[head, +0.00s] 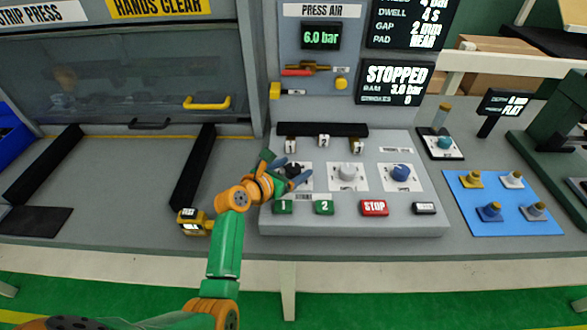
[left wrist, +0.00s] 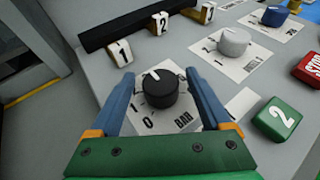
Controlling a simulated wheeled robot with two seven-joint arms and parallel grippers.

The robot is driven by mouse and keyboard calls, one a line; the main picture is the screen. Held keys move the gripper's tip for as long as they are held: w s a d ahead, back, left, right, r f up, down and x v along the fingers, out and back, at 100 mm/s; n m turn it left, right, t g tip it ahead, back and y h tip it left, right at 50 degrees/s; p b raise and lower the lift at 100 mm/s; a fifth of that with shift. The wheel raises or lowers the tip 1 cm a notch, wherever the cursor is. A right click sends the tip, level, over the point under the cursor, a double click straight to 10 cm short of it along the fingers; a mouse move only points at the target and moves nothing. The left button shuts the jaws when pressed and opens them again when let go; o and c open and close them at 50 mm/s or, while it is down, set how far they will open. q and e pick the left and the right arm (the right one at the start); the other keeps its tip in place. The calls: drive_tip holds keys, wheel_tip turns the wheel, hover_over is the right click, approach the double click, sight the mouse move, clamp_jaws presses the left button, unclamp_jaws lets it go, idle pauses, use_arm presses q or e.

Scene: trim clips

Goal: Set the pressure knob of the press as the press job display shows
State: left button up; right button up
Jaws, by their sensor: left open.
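The pressure knob (left wrist: 150,88) is black, with a white pointer mark on a white dial plate lettered BAR. My left gripper (head: 286,170) is open, its blue fingers on either side of this knob in the left wrist view (left wrist: 160,75); I cannot tell whether they touch it. In the head view the gripper largely hides the knob. The pointer slants up-left in the wrist view. My right gripper is not in view.
A grey knob (head: 347,173) and a blue knob (head: 399,173) sit right of the black one. Green buttons 1 (head: 283,207) and 2 (head: 324,207) and a red STOP button (head: 374,208) line the front. The status display (head: 395,83) reads STOPPED, 3.0 bar.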

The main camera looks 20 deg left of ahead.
use_arm(q)
drive_tip(key=shift+w+d+f, duration=0.1)
drive_tip(key=shift+w, duration=0.2)
drive_tip(key=shift+s, duration=0.2)
drive_tip(key=shift+c, duration=1.3)
clamp_jaws()
